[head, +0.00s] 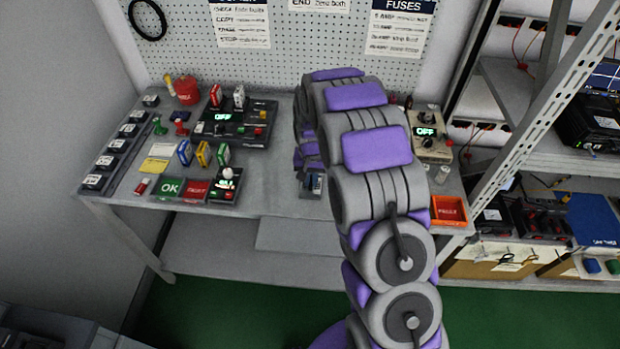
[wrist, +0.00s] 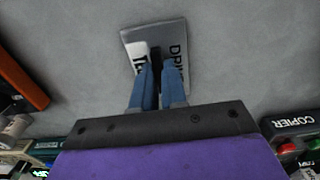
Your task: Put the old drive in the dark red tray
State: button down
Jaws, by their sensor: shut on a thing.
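My gripper (wrist: 158,68) has its blue fingers closed on a flat light-grey drive (wrist: 131,38) with black lettering, partly hidden by the fingers. Bare grey tabletop surrounds the drive in the wrist view; I cannot tell whether it touches the table. A dark red tray (head: 197,190) sits near the table's front left, beside a green tray (head: 167,189) marked OK, well left of my gripper.
An orange-red tray (head: 449,211) stands at the table's right front; its edge also shows in the wrist view (wrist: 20,80). A dark copier unit (head: 236,126) reading OFF stands at the back left. A metal rack (head: 545,110) rises at right. The table's front middle is clear.

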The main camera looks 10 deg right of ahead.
jog(key=shift+d, duration=0.45)
jog(key=c, duration=1.2)
grip_release()
jog(key=shift+d, duration=0.45)
jog(key=shift+a, duration=0.9)
jog(key=r, duration=0.1)
jog(key=d+r+p, duration=0.1)
jog(key=r, duration=0.3)
jog(key=shift+d+r+p, duration=0.25)
jog(key=shift+d+p, duration=0.05)
jog(key=s+r+p, duration=0.1)
jog(key=s+r, duration=0.8)
jog(key=r, duration=0.5)
jog(key=s+r+n, duration=0.1)
jog(key=s, duration=0.9)
jog(key=s+r+n+g, duration=0.1)
jog(key=s+r, duration=0.1)
jog(key=s, duration=0.9)
jog(key=s+r+n, duration=0.1)
jog(key=s+r, duration=0.1)
jog(key=s, duration=0.8)
jog(key=shift+s+a+n+g, duration=0.2)
jog(key=shift+n+g, duration=0.1)
jog(key=shift+g, duration=0.1)
jog(key=shift+o, duration=0.6)
jog(key=shift+s+f, duration=0.1)
jog(key=shift+s, duration=0.25)
